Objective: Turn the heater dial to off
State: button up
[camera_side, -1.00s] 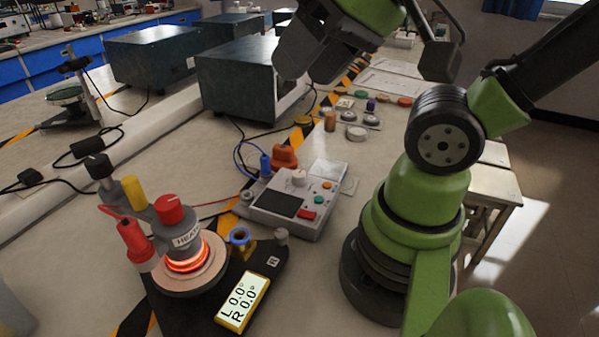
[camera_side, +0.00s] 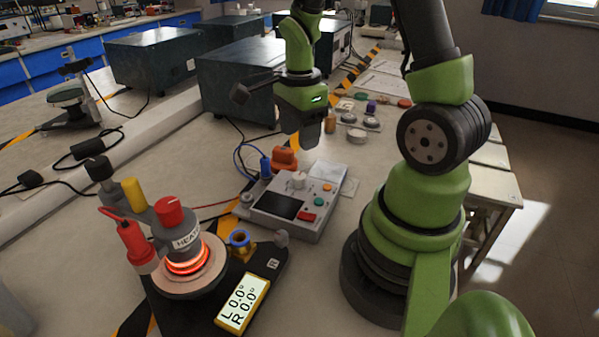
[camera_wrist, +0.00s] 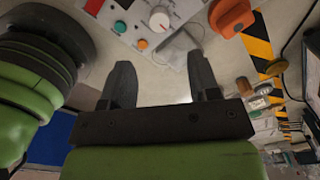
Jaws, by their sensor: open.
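The heater (camera_side: 187,238) stands at the lower left in the side view, with a ring glowing orange-red. A red knob with a pale mark (camera_side: 169,208) sits on top of it, above its white label. The control box (camera_side: 290,228) to the right of the heater carries a white dial (camera_side: 299,180); that dial also shows at the top of the wrist view (camera_wrist: 158,20). My gripper (camera_side: 303,138) hangs pointing down above and behind the control box, apart from it and the heater. In the wrist view my gripper (camera_wrist: 160,68) has its two fingers spread, with nothing between them.
An orange block (camera_side: 284,158) and a blue plug (camera_side: 265,166) stand behind the control box. A yellow-framed display (camera_side: 242,300) lies in front of the heater. Small discs and weights (camera_side: 358,134) lie farther back. Dark cabinets (camera_side: 240,75) stand behind.

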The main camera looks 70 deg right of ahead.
aim_at(300, 175)
notch_tip(300, 175, down, 10)
jog(key=shift+r, duration=0.1)
dwell(0.4)
jog(key=c, duration=0.9)
jog(key=shift+c, duration=0.2)
